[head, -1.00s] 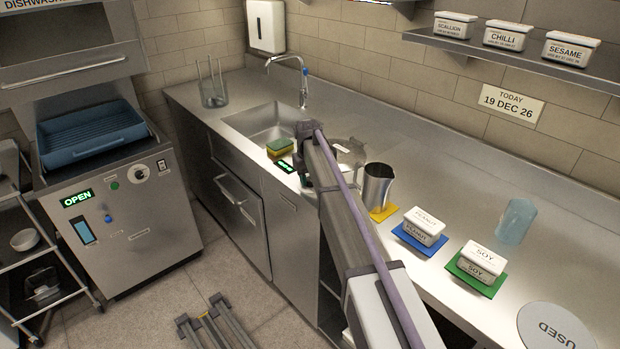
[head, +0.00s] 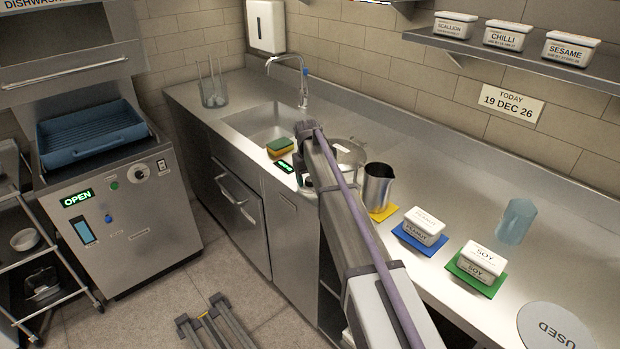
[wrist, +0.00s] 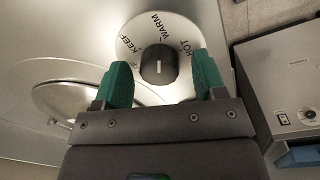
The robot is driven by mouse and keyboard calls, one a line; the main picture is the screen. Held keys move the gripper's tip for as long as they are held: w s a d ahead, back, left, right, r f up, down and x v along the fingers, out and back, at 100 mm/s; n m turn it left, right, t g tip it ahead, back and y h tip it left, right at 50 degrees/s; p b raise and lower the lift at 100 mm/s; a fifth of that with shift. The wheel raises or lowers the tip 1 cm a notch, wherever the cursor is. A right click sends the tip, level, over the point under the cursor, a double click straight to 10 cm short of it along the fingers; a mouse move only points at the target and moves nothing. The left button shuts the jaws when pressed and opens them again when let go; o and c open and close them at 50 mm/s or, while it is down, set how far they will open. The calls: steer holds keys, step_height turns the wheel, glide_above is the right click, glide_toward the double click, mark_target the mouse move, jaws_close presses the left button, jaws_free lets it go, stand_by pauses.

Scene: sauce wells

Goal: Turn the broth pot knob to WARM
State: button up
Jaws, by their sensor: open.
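The broth pot knob (wrist: 158,66) is dark and round with a white line on its face, and it sits in a white dial (wrist: 178,27). The dial carries the words KEEP, WARM and HOT; other lettering at lower left is partly covered. The white line is nearly upright in the wrist view. My gripper (wrist: 162,76) is open, with one green finger on each side of the knob and visible gaps between. In the head view the broth pot (head: 350,151) is partly hidden behind my arm, and the knob is hidden.
A green lit display (head: 285,166) and a sponge (head: 280,146) lie near the sink (head: 262,122). A steel jug (head: 377,185), a peanut tub (head: 424,226) and a soy tub (head: 482,262) stand right of my arm. The dishwasher (head: 130,225) is at left.

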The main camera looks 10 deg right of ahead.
mark_target(308, 179)
step_height(308, 179, up, 11)
steer(key=p, duration=1)
steer(key=shift+a+p, duration=0.25)
steer(key=shift+p, duration=0.15)
steer(key=shift+f, duration=0.15)
steer(key=s+m, duration=0.2)
steer(key=s, duration=3.6)
steer(key=shift+d+y, duration=0.3)
steer(key=shift+d, duration=0.05)
